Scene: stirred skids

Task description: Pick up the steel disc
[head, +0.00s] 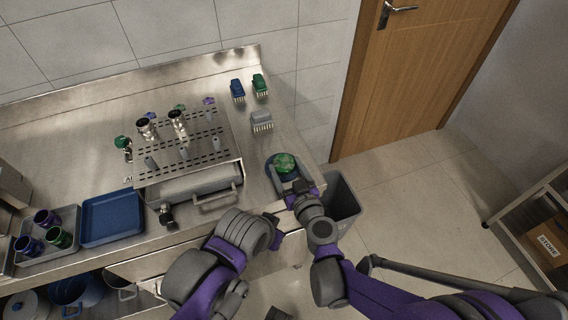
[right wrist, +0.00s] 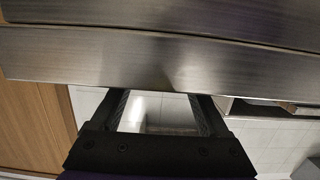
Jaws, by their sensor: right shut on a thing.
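My right gripper (head: 287,178) reaches over the front edge of the counter at its right end. Its two fingers lie on either side of a round green-topped thing with a dark blue rim (head: 284,162) and are shut on it. In the right wrist view the fingers (right wrist: 160,108) stand apart, and their tips are hidden behind a steel edge. No bare steel disc shows clearly in either view. My left arm is folded in front of the counter, and I cannot make out its fingers.
A steel counter (head: 90,110) carries a slotted steel rack (head: 190,150), a blue tray (head: 112,218), a grey tray with cups (head: 70,243) and several brushes (head: 262,121). A grey bin (head: 345,195) stands right of the counter. A wooden door (head: 420,70) is behind. Open floor lies right.

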